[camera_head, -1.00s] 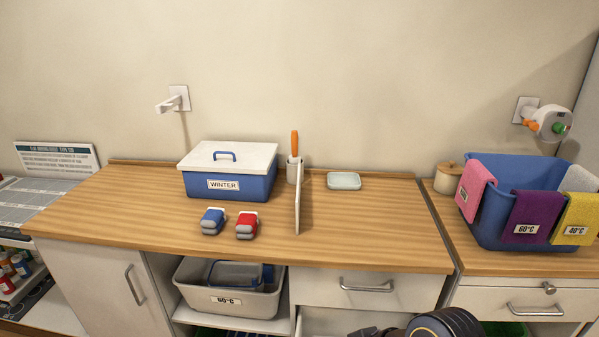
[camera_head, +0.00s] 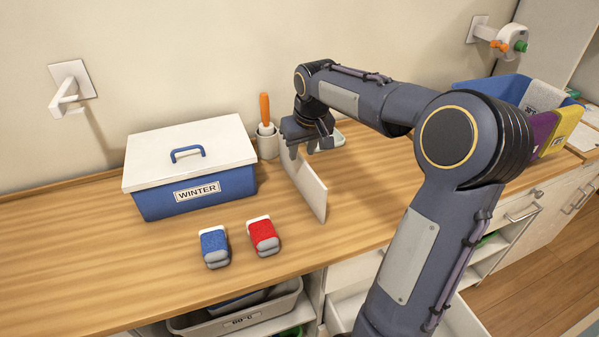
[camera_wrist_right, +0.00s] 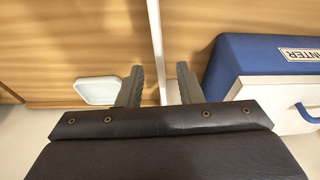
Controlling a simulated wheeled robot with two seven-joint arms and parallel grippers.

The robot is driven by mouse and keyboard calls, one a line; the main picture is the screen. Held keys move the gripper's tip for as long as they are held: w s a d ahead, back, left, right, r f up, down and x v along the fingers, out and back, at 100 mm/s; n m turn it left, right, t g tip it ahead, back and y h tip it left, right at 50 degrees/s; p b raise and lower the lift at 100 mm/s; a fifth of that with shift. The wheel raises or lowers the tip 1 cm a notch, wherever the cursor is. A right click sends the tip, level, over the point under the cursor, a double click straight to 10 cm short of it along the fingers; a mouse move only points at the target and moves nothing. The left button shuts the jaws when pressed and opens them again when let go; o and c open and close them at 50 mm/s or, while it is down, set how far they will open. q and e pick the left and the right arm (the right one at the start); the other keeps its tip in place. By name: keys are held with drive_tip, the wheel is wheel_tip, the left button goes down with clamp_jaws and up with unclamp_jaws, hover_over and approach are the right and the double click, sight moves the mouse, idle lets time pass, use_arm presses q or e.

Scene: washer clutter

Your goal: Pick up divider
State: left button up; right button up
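The divider (camera_head: 310,190) is a thin white panel standing upright on the wooden counter, to the right of the blue WINTER box. My right gripper (camera_head: 308,149) is at the divider's far upper end, pointing down. In the right wrist view the divider (camera_wrist_right: 155,35) shows as a thin white edge running between the two open fingers of my right gripper (camera_wrist_right: 158,85), with a gap on each side. The gripper hides the divider's far top corner in the head view. My left gripper is not in view.
The blue WINTER box (camera_head: 195,190) with its white lid stands left of the divider, close to one finger in the wrist view. A cup with an orange-handled tool (camera_head: 267,143) is behind. A pale dish (camera_wrist_right: 97,90) lies right. Blue (camera_head: 214,246) and red (camera_head: 263,235) items lie in front.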

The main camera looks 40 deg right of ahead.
sight(300, 155)
drive_tip(key=x, duration=0.5)
drive_tip(key=shift+w+d+f+p, duration=0.1)
drive_tip(key=shift+w+f+p, duration=0.2)
drive_tip(key=shift+w+p, duration=0.1)
drive_tip(key=shift+s, duration=0.1)
clamp_jaws()
